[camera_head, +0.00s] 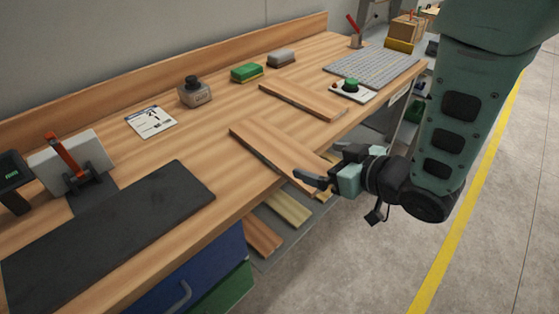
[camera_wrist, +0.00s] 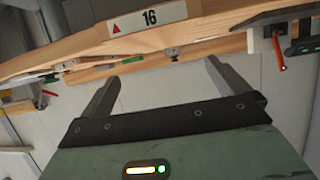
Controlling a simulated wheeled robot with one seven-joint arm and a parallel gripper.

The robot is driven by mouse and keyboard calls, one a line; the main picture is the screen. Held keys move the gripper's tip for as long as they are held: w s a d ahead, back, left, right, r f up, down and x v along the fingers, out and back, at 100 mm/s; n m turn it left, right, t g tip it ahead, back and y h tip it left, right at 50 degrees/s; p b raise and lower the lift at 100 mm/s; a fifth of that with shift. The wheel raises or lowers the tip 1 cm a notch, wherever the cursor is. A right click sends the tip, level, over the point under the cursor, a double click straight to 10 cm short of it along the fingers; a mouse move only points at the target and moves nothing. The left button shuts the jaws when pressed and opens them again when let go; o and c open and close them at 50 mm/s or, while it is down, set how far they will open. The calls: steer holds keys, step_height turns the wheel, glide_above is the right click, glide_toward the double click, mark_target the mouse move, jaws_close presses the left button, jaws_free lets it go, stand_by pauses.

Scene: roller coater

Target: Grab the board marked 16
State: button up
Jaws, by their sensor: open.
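In the wrist view, a white label reading 16 with a red triangle (camera_wrist: 147,17) is on a pale wooden front face at the top of the picture. In the head view, two flat wooden boards lie on the bench: a nearer board (camera_head: 272,150) and a farther board (camera_head: 303,94). The number cannot be read there. My gripper (camera_head: 318,177) is at the front end of the nearer board and hides part of it. In the wrist view, my gripper (camera_wrist: 160,85) has its fingers wide apart with nothing between them. The label lies beyond them, toward the top.
On the bench (camera_head: 130,165) are a black mat (camera_head: 120,225), a lever clamp (camera_head: 70,160), a grey block with a knob (camera_head: 194,92), a green brush (camera_head: 246,73) and a grey grid mat (camera_head: 375,68). Wooden pieces (camera_head: 287,207) lie below the front edge. Floor is free at right.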

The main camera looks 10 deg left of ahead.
mark_target(286, 152)
steer(key=shift+w+a+f+b, duration=0.3)
steer(key=shift+f+b, duration=0.05)
steer(key=shift+b, duration=0.9)
steer(key=p+x, duration=0.1)
steer(key=x, duration=0.2)
steer(key=shift+w+a+r, duration=0.1)
steer(key=shift+a+r, duration=0.05)
steer(key=shift+f+p+x, duration=0.15)
steer(key=shift+p+x, duration=0.25)
steer(key=shift+x, duration=1.25)
steer(key=shift+f+p+x, duration=0.15)
steer(key=shift+p+x, duration=0.2)
steer(key=shift+x, duration=1.35)
steer(key=c, duration=1.1)
steer(key=shift+r, duration=0.1)
